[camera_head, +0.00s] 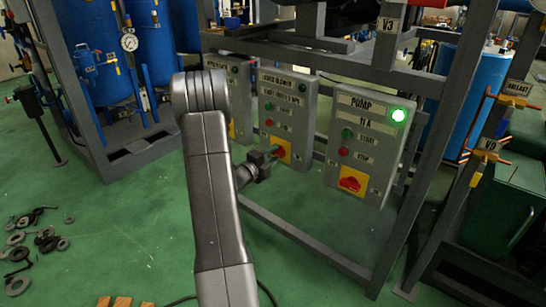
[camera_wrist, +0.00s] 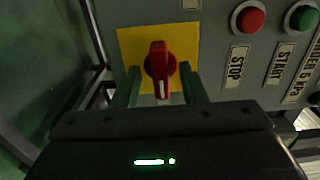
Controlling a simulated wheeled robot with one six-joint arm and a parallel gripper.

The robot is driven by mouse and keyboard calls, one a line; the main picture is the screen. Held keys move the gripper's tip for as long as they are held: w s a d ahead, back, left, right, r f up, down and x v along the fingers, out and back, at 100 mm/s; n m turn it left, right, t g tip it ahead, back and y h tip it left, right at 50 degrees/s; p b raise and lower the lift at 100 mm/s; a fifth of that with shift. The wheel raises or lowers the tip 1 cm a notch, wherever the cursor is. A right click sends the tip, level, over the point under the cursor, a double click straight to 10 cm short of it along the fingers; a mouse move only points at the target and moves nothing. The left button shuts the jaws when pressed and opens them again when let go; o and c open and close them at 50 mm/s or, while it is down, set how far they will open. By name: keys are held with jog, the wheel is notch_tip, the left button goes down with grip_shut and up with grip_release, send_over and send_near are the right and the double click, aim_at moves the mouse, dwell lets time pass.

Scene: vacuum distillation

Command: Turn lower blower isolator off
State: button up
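The lower blower isolator is a red rotary knob (camera_wrist: 160,68) on a yellow plate (camera_wrist: 130,48) in the wrist view. Its white mark points toward my gripper. My gripper (camera_wrist: 160,88) has its two fingers apart, one on each side of the knob, with gaps visible. The yellow plate (camera_head: 284,147) there is partly hidden by my gripper.
The pump box (camera_head: 370,115) with a lit green lamp (camera_head: 398,115) and its own red knob (camera_head: 350,184) stands to the right. Another box (camera_head: 239,95) is to the left, partly behind my arm. Red stop (camera_wrist: 248,18) and green start (camera_wrist: 301,17) buttons sit beside the isolator.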

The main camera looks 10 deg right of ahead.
jog(key=shift+w+d, duration=0.2)
jog(key=shift+d, duration=0.1)
grip_shut()
